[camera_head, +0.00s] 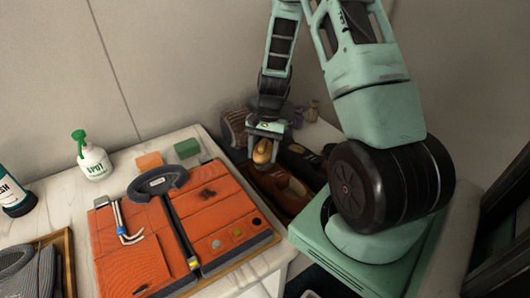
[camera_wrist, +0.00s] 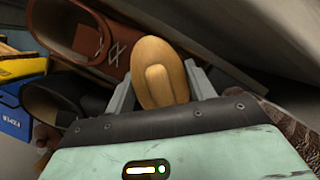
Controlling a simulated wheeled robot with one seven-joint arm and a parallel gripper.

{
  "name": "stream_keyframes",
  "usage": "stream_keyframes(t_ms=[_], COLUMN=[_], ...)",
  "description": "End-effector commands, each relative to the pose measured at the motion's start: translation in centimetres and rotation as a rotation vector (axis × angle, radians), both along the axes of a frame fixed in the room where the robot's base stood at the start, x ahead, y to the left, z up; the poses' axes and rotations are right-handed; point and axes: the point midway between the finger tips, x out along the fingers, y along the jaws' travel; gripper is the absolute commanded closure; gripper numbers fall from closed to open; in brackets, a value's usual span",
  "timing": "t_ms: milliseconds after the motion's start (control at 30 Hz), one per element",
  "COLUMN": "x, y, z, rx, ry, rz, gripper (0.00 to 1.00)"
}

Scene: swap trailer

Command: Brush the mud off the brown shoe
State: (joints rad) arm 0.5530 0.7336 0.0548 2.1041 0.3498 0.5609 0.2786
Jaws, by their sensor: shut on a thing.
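My gripper (camera_head: 264,138) is shut on a tan, oval wooden piece (camera_head: 262,151), which looks like a brush back. In the wrist view the wooden piece (camera_wrist: 158,70) sits between the two grey fingers of my gripper (camera_wrist: 160,88). Any bristles are hidden beneath it. The brown shoe (camera_head: 290,190) lies below and to the right of my gripper in the head view. In the wrist view the brown shoe (camera_wrist: 82,38), with light laces, is beyond the fingers at upper left. I cannot tell whether the brush touches it. No mud is clearly visible.
A black shoe (camera_wrist: 62,100) lies beside the brown shoe. A ribbed brown item (camera_head: 235,124) is left of my gripper. The table holds an orange tool mat (camera_head: 225,205), green block (camera_head: 187,148), orange block (camera_head: 149,161) and white bottle (camera_head: 94,162). Walls stand close behind.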

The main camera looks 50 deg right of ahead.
Motion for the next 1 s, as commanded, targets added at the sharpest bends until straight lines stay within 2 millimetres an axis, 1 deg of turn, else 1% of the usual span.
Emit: stream_keyframes(t_ms=[300,533,767,1000], x=[2.5,3.7,3.4,1.5], y=[-0.7,-1.0,-0.9,-0.4], z=[-0.5,-0.7,-1.0,-0.8], rx=[0.0,0.0,0.001,0.002], ry=[0.0,0.0,0.002,0.001], rz=[0.001,0.0,-0.001,-0.002], gripper=[0.64,0.64,0.64,0.64])
